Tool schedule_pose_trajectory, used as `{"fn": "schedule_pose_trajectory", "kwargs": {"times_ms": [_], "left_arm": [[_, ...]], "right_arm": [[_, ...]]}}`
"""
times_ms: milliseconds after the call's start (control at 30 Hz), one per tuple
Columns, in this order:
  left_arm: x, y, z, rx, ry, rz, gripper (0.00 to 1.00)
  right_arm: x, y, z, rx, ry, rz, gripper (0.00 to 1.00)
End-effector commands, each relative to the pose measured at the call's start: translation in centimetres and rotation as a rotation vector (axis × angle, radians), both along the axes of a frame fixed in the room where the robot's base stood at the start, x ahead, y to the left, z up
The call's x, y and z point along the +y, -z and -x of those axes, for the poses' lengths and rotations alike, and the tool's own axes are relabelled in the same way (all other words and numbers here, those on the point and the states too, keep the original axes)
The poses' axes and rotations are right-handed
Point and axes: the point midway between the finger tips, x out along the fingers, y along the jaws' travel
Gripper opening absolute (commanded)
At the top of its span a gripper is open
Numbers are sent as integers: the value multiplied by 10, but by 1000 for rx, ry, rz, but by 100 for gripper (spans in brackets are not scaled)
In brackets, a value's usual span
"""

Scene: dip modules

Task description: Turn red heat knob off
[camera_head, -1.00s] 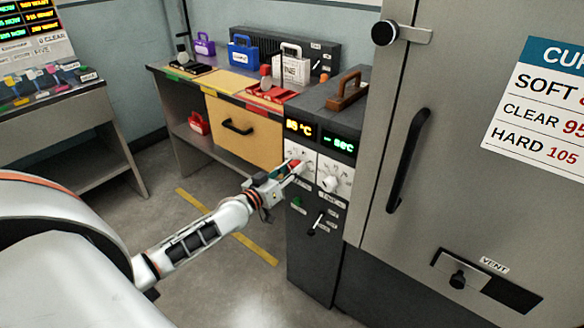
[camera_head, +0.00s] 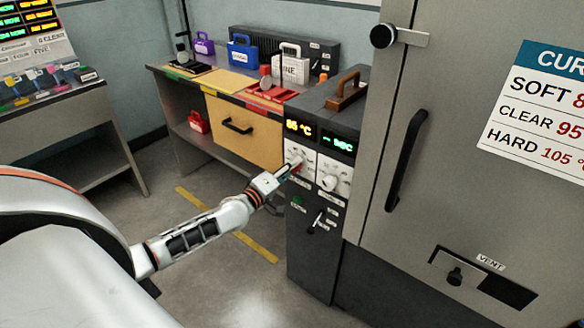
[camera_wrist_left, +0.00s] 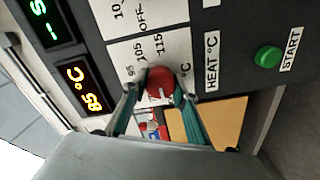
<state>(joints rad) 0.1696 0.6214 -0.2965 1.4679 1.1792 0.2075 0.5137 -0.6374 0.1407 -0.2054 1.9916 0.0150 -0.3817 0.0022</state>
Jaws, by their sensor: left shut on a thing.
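The red heat knob (camera_wrist_left: 160,84) sits on a white dial plate on the dark control box, beside the label "HEAT °C". Numbers around it in the left wrist view include 95, 105 and 115. My left gripper (camera_wrist_left: 157,88) is shut on the knob, one teal finger on each side. In the head view the gripper (camera_head: 290,171) covers most of the knob (camera_head: 297,168), and the pointer's setting cannot be made out. The orange display (camera_wrist_left: 84,88) above the knob reads 85 °C. My right gripper is not in view.
A white knob (camera_head: 334,180) sits right of the red one, under a green display (camera_head: 336,145). A green START button (camera_wrist_left: 268,57) and a small lever (camera_head: 317,220) are below. The large grey oven door with its black handle (camera_head: 408,160) stands to the right.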

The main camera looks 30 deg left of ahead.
Motion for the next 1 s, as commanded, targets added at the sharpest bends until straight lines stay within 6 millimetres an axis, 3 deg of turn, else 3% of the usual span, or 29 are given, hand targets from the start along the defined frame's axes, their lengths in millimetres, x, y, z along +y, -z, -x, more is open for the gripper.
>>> {"fn": "schedule_pose_trajectory", "kwargs": {"times_ms": [333, 867, 900, 967, 1000], "left_arm": [[1, 0, 0, 11, -1, 142, 6], [1, 0, 0, 13, -2, 171, 6], [1, 0, 0, 13, -2, 171, 30], [1, 0, 0, 13, -2, 170, 45], [1, 0, 0, 13, -2, 170, 45]], "right_arm": [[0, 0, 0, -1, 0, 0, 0], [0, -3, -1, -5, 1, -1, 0], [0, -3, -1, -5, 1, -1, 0], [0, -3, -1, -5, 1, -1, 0], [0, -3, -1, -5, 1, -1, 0]]}}
